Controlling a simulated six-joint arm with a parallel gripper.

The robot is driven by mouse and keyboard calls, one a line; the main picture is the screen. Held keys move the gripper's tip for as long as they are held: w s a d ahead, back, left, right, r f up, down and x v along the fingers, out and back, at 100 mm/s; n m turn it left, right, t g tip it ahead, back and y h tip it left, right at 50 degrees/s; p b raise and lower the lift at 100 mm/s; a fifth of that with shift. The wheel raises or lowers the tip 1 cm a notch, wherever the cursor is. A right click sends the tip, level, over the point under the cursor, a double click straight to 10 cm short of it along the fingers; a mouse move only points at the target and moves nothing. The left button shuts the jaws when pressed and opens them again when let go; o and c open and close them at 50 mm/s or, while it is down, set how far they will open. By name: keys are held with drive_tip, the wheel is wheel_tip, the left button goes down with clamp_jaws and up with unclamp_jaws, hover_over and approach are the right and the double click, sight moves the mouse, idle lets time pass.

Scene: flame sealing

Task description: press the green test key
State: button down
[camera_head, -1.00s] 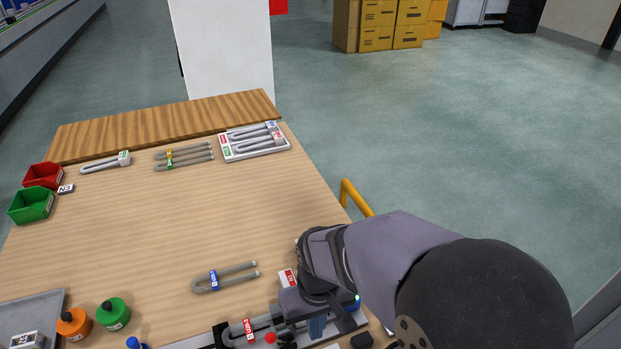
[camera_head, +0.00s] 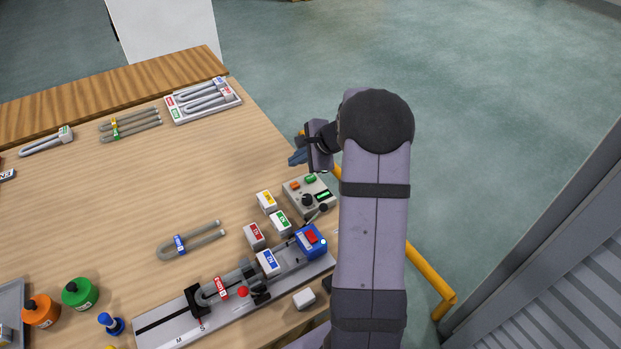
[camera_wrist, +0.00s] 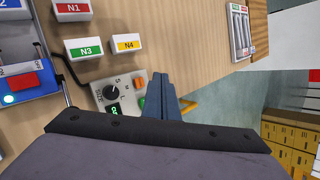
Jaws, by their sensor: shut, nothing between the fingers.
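The green test key (camera_head: 311,179) is on the top of a grey control box (camera_head: 290,194), beside an orange key (camera_head: 295,185). The box also carries a black knob (camera_head: 307,200) and a small green-lit display (camera_head: 323,195). My gripper (camera_head: 296,158) is shut and empty, above and beyond the box's far side in the head view. In the wrist view my gripper (camera_wrist: 161,80) covers part of the box (camera_wrist: 122,88). The orange key (camera_wrist: 138,83) shows just left of the fingers; a sliver of the green key (camera_wrist: 142,103) shows at their edge.
White blocks labelled N1 (camera_wrist: 72,8), N3 (camera_wrist: 84,48) and N4 (camera_wrist: 126,43) stand near the box. A blue device (camera_head: 311,241) with a red top sits on the rail fixture (camera_head: 160,322). A yellow handrail (camera_head: 430,275) runs beside the table. The table's middle is mostly clear.

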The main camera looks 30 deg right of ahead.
drive_tip(key=w+d+m+t+h, duration=0.1)
drive_tip(key=w+d+m, duration=0.1)
drive_tip(key=d, duration=0.5)
drive_tip(key=shift+f+m+t, duration=0.25)
drive_tip(key=shift+m+t, duration=0.05)
drive_tip(key=shift+m, duration=0.5)
drive_tip(key=shift+w+f, duration=0.1)
drive_tip(key=b, duration=0.6)
hover_over(310, 178)
drive_tip(key=s, duration=0.1)
drive_tip(key=f, duration=0.7)
drive_tip(key=shift+s+d+f, duration=0.1)
drive_tip(key=shift+d+f, duration=0.1)
drive_tip(key=shift+d, duration=0.05)
drive_tip(key=shift+f+b, duration=0.55)
drive_tip(key=shift+f, duration=0.1)
drive_tip(key=shift+f+b, duration=0.8)
drive_tip(key=shift+b, duration=0.25)
idle(0.7)
drive_tip(key=shift+r, duration=0.1)
idle(0.3)
drive_tip(key=shift+r+p, duration=0.6)
drive_tip(key=shift+r, duration=0.15)
